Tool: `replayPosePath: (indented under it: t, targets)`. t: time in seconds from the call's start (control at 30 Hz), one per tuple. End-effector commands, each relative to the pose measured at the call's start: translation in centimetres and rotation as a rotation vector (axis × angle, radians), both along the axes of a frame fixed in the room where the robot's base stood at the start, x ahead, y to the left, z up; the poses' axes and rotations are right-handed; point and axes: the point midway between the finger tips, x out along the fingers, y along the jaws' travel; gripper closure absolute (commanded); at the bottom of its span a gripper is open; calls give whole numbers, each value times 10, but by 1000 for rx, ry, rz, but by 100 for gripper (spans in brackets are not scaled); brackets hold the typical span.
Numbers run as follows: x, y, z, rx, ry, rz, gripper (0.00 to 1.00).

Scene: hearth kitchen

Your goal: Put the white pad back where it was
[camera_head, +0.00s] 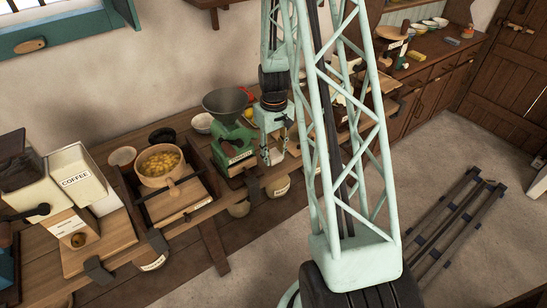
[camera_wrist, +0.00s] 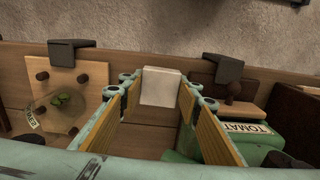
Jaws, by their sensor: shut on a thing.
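The white pad (camera_wrist: 160,87) is a small pale block between the fingertips of my gripper (camera_wrist: 159,96) in the wrist view. My gripper is shut on it, with a finger on each side. In the head view my gripper (camera_head: 275,143) is over the wooden bench (camera_head: 120,258), just right of a green device (camera_head: 236,147). The pad is small there and hard to make out. I cannot tell whether its underside touches anything.
The wrist view shows a green thing labelled TOMAT (camera_wrist: 245,129) close on the right and a pegged wooden board (camera_wrist: 88,76) on the left.

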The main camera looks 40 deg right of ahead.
Motion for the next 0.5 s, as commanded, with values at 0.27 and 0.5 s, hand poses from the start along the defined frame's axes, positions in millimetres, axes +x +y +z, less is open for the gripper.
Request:
replayPosePath:
  t: [0.27, 0.5]
  targets:
    - [2, -1, 0, 0, 1, 0, 79]
    - [4, -4, -1, 0, 0, 0, 79]
